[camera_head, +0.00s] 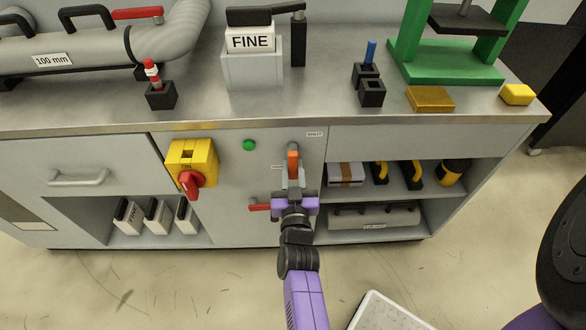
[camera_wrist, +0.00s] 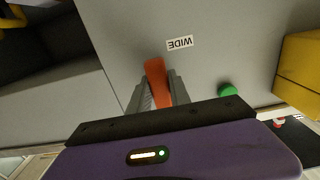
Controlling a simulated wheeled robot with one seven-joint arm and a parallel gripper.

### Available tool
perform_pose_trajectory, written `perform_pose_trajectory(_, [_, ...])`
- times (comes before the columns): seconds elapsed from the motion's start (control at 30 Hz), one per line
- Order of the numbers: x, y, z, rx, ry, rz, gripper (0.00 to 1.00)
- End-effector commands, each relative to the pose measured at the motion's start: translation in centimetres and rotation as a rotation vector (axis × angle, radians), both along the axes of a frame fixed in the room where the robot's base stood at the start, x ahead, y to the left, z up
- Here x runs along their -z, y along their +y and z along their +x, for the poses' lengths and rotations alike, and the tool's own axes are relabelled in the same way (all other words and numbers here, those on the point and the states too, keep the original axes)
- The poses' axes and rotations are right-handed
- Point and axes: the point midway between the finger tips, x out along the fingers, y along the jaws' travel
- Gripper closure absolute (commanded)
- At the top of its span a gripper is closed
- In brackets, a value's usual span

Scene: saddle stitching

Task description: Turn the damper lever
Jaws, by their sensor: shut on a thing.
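The damper lever shows as an orange handle (camera_head: 292,160) on the grey front panel of the cabinet, and it points upward in the head view. It also shows in the wrist view (camera_wrist: 155,76). My gripper (camera_head: 293,178) is shut on this lever, with one grey finger on each side of it in the wrist view (camera_wrist: 159,92). The lever's lower part and its pivot are hidden by the fingers and gripper body. A white label (camera_wrist: 180,43) reading WIDE, upside down in the wrist view, is on the panel near the lever's tip.
A yellow switch box with a red knob (camera_head: 191,182) and a green button (camera_head: 249,145) are further left. Open shelves with several items are at right. The floor in front is mostly clear.

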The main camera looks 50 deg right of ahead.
Motion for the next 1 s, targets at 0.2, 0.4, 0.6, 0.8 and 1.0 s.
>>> perform_pose_trajectory(0.2, [0.01,0.04,0.01,0.000,-0.001,0.001,1.00])
perform_pose_trajectory(0.4, [0.01,0.04,0.01,0.000,-0.001,0.001,1.00])
perform_pose_trajectory(0.6, [0.02,0.06,0.01,0.000,-0.001,0.001,1.00])
perform_pose_trajectory(0.8, [0.01,0.06,0.01,0.000,0.001,0.000,1.00])
perform_pose_trajectory(1.0, [-0.06,-0.08,-0.17,0.000,0.033,-0.024,1.00])
